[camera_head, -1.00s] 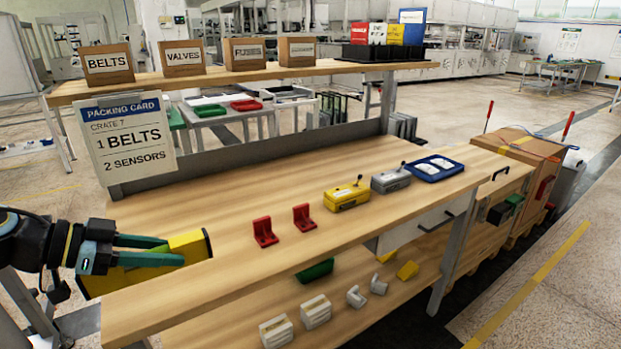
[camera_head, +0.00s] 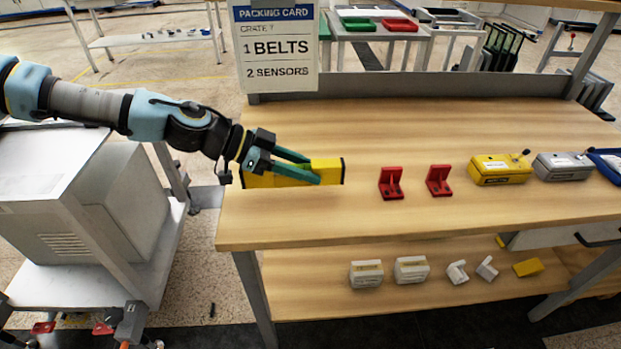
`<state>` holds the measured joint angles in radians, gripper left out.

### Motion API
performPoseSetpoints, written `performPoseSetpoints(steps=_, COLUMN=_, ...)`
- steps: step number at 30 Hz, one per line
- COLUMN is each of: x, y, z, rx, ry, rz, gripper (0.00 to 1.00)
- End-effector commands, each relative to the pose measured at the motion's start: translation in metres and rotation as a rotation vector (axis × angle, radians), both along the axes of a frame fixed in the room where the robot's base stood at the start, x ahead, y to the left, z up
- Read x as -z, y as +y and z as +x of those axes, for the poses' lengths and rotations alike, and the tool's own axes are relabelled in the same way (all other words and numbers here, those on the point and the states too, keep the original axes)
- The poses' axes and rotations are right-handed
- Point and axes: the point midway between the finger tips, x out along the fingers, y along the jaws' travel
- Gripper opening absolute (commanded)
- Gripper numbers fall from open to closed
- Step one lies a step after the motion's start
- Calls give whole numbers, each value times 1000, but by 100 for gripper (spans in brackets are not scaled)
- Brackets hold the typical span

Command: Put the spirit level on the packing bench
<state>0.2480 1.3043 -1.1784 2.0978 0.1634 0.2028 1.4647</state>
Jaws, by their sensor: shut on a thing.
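The yellow spirit level (camera_head: 328,172) with dark ends is held in my gripper (camera_head: 318,170), whose green fingers are shut on it. The level lies lengthwise left to right over the left part of the packing bench (camera_head: 290,222). It looks level with the bench top and close to it; I cannot tell whether it touches the wood. My arm reaches in from the left, and the fingers hide part of the level's front face.
Two red brackets (camera_head: 391,184) stand right of the level, then a yellow box (camera_head: 500,168) and a grey box (camera_head: 563,166). The packing card (camera_head: 275,50) hangs behind. White parts (camera_head: 411,270) lie on the lower shelf. The bench front left is clear.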

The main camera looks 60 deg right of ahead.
Motion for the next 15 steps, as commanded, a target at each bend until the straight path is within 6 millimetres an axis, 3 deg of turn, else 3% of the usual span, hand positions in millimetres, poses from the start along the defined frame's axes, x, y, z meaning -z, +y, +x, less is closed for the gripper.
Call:
performPoseSetpoints(steps=12, x=42, y=0, z=0, rx=0, ry=0, rz=0, gripper=0)
performPoseSetpoints(steps=15, x=43, y=0, z=0, rx=0, ry=-2, rz=0, gripper=0)
